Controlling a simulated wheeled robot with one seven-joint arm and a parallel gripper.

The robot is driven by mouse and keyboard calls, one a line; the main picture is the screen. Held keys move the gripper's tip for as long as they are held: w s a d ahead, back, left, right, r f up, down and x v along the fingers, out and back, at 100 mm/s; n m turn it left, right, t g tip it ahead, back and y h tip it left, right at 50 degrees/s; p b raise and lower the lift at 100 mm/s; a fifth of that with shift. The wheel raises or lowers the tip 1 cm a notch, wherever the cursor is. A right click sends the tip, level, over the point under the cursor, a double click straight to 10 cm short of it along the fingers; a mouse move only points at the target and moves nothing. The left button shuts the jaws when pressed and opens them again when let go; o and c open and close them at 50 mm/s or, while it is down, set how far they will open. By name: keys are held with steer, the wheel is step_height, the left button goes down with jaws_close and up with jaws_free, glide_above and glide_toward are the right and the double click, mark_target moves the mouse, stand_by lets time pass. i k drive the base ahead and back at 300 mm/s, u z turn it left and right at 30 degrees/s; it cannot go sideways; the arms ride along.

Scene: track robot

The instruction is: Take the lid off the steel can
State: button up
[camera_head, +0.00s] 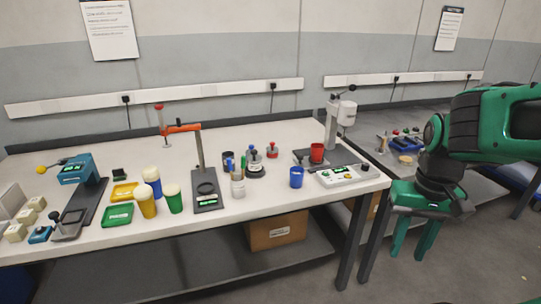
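My gripper (409,252) hangs fingers-down at the right, in front of the gap between the benches and well away from the cylinder. Its two green fingers are apart with nothing between them.

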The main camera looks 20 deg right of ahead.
mark_target(255, 158)
steer(key=i, duration=0.45)
steer(key=u, duration=3.05)
steer(key=k, duration=0.75)
steer(key=z, duration=0.05)
